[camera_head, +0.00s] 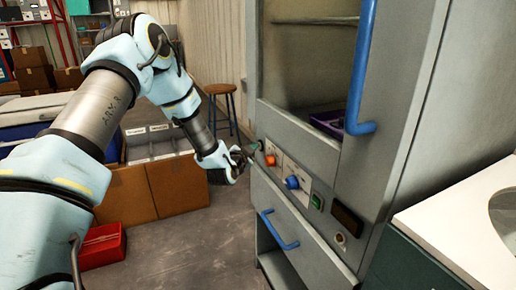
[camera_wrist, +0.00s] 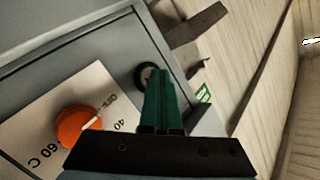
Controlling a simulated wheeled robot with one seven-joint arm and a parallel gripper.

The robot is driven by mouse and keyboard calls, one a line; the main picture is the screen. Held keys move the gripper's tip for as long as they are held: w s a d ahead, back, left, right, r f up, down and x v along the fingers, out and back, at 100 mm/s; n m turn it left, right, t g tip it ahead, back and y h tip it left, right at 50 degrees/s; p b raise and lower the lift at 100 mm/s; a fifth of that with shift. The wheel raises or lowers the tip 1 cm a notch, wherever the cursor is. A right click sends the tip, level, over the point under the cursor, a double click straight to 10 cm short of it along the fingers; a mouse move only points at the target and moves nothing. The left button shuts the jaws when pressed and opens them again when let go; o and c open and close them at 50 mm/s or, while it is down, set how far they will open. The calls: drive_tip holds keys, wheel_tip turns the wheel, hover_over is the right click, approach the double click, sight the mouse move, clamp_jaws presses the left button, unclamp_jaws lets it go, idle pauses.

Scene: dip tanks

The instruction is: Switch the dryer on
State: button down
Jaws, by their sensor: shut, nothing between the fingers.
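The dryer (camera_head: 310,150) is a tall grey cabinet with a control panel below its window. The panel carries an orange knob (camera_head: 270,160), a blue knob (camera_head: 292,182), a green switch (camera_head: 317,201) and a dark display (camera_head: 346,220). My gripper (camera_head: 250,149) is shut and empty at the panel's left end. In the wrist view, its green fingers (camera_wrist: 160,100) overlap a round black-rimmed part (camera_wrist: 147,76); I cannot tell whether they touch it. The orange knob (camera_wrist: 78,125) sits beside them on a white label reading OFF, 40 and 60 C.
A blue door handle (camera_head: 362,70) and a blue drawer handle (camera_head: 280,230) stick out from the cabinet. A purple tray (camera_head: 328,122) is inside. A white counter (camera_head: 450,230) stands at right, a red box (camera_head: 102,246) and cardboard boxes (camera_head: 160,190) at left.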

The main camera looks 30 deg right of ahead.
idle(0.4)
drive_tip(key=shift+a, duration=0.35)
drive_tip(key=a, duration=0.6)
drive_tip(key=shift+w+b, duration=0.4)
drive_tip(key=shift+b, duration=0.05)
